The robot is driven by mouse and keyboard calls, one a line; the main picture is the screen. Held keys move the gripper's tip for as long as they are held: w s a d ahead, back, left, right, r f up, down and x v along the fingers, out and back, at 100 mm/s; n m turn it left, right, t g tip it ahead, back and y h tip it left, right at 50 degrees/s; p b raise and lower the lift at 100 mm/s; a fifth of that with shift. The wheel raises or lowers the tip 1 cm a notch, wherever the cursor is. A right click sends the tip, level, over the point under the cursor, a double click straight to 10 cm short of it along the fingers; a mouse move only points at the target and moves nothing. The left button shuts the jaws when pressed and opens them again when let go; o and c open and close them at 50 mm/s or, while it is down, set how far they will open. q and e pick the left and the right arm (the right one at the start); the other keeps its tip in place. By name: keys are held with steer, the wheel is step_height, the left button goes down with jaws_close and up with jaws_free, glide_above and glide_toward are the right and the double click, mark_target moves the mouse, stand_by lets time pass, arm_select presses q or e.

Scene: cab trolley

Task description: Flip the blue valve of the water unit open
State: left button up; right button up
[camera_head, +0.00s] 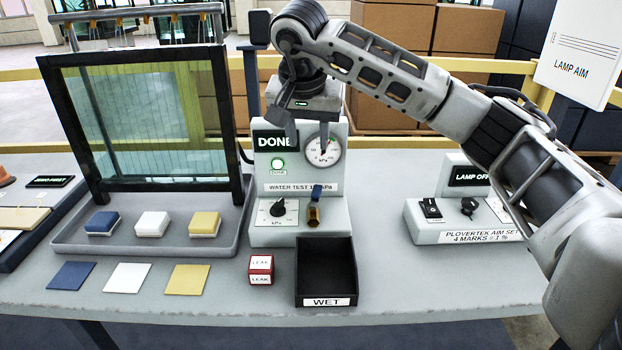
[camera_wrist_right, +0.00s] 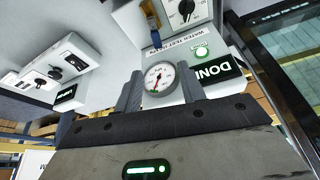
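The water unit (camera_head: 300,222) is a white box with a sloped front, labelled WATER TEST. Its blue valve handle (camera_head: 317,190) stands upright above a brass body (camera_head: 313,213), right of a black knob (camera_head: 278,208). The blue handle (camera_wrist_right: 155,38) also shows in the right wrist view. A round kPa gauge (camera_head: 323,150) and a DONE display with a lit green lamp are on its upper panel. My right gripper (camera_head: 309,138) is open and empty, above the valve and in front of the panel. In the right wrist view its fingers (camera_wrist_right: 161,90) stand apart. My left gripper is out of view.
A black WET tray (camera_head: 326,272) and a red-and-white LEAK block (camera_head: 261,270) lie in front of the unit. A framed glass panel (camera_head: 150,125) stands in a grey tray at left.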

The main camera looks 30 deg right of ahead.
mark_target(317, 188)
steer(key=shift+h, duration=0.3)
steer(key=x, duration=1.5)
steer(key=shift+w+d+f+p, duration=0.1)
steer(key=shift+w+d+p, duration=0.05)
steer(key=shift+d+p, duration=0.2)
steer(key=shift+c, duration=0.3)
